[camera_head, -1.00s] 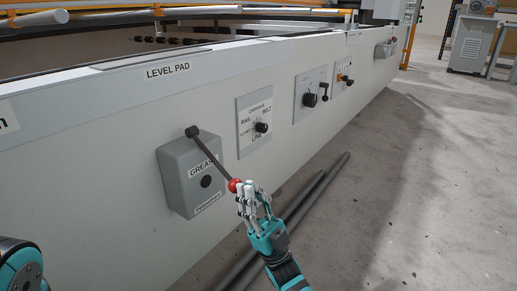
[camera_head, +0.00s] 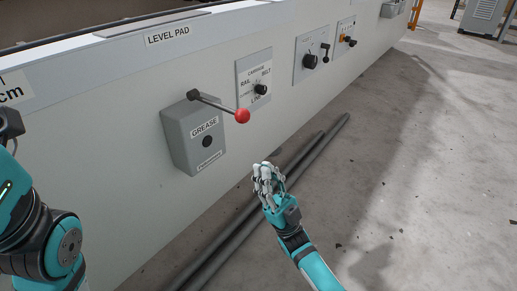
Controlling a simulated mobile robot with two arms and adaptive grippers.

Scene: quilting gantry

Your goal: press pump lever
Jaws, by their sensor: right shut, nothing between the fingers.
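The pump lever (camera_head: 217,105) is a dark rod with a red ball knob (camera_head: 243,116) at its free end. It pivots at the top of the grey grease box (camera_head: 192,147) on the white gantry side and slopes slightly down to the right. My right gripper (camera_head: 262,172) is shut and empty, below and a little right of the red knob, clear of it. My left arm (camera_head: 45,235) shows at the left edge; its gripper is out of frame.
A carriage selector knob (camera_head: 260,89) and two more control panels (camera_head: 312,57) sit along the gantry to the right. Long grey pipes (camera_head: 300,160) lie on the floor beside the gantry, near my right gripper. The concrete floor (camera_head: 430,160) to the right is open.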

